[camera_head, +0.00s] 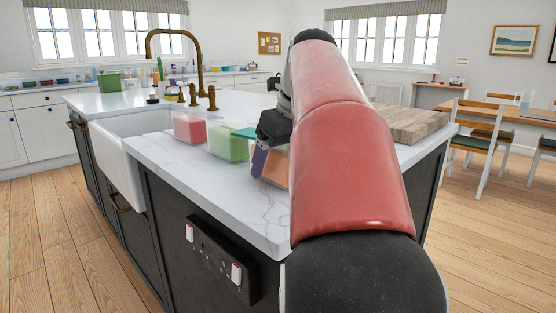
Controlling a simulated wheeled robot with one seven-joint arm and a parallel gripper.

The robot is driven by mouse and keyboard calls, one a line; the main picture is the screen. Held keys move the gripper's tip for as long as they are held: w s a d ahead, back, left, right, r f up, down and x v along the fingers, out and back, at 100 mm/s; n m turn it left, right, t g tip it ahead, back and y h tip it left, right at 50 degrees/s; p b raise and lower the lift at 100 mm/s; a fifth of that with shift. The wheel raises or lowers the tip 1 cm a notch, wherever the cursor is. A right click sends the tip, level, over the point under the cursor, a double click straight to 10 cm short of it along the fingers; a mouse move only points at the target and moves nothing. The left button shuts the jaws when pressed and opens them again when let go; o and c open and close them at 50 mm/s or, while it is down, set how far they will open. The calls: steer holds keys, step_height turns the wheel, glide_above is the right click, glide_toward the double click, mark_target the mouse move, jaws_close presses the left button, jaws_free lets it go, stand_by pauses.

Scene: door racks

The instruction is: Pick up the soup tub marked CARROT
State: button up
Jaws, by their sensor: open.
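Several small tubs stand in a row on the white marble worktop (180,165) of the island. A pink-red tub (189,129) is at the left, and a green tub (228,145) is in the middle. A teal lid or tub top (244,132) shows behind the green one. No marking is readable, so I cannot tell which tub says CARROT. My gripper (270,130) is open, above and just behind the purple-orange tub; its fingertips are hard to make out.
A white sink (120,155) with a brass tap (200,60) lies left of the tubs. A wooden board (410,124) is on the worktop right of my arm. A green container (109,82) stands at the far left. The front worktop strip is clear.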

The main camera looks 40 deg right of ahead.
stand_by(0.3)
jaws_close()
stand_by(0.4)
steer(key=shift+r, duration=0.1)
step_height(320, 180, up, 8)
steer(key=shift+f, duration=0.25)
steer(key=shift+w+a+r, duration=0.15)
steer(key=shift+w+r, duration=0.1)
steer(key=shift+r, duration=0.4)
steer(key=shift+s+r, duration=0.15)
steer(key=shift+r, duration=0.35)
steer(key=shift+s+r, duration=0.15)
